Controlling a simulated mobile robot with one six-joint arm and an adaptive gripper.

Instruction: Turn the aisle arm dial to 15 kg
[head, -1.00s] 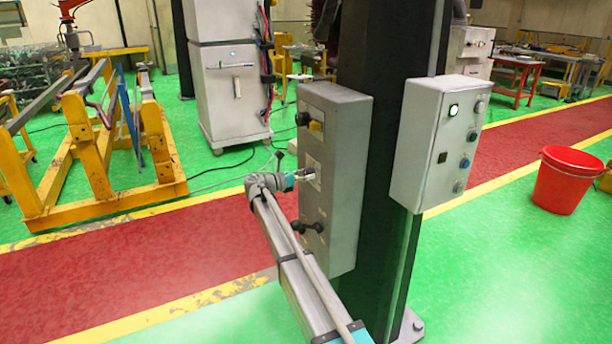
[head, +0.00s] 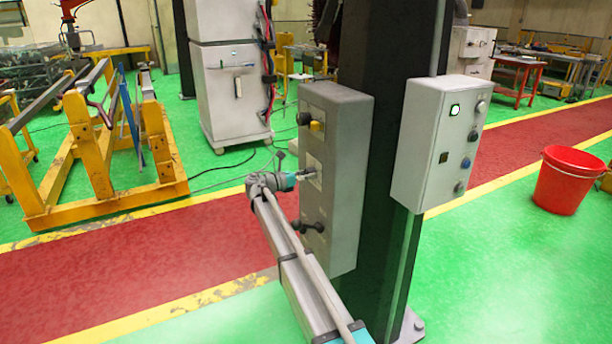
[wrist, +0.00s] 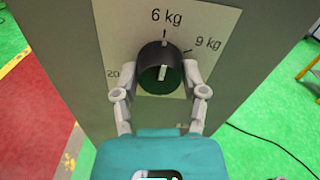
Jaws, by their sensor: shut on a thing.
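The dial (wrist: 160,70) is a round black knob on a pale label plate (wrist: 212,22) in the wrist view. Its white mark points up, towards the "6 kg" print. "9 kg" is printed at upper right and "20" at left; the lower print is mostly hidden by my gripper. My gripper (wrist: 162,74) has one finger on each side of the knob and is shut on it. In the head view, my gripper (head: 301,177) is at the plate on the side of the grey box (head: 345,200), and it hides the knob.
The grey box is on a dark column (head: 385,180). It also carries a yellow-and-black knob (head: 314,125) above and a black lever (head: 308,225) below. A second control box (head: 415,160) is to the right. A red bucket (head: 565,185) stands on the floor.

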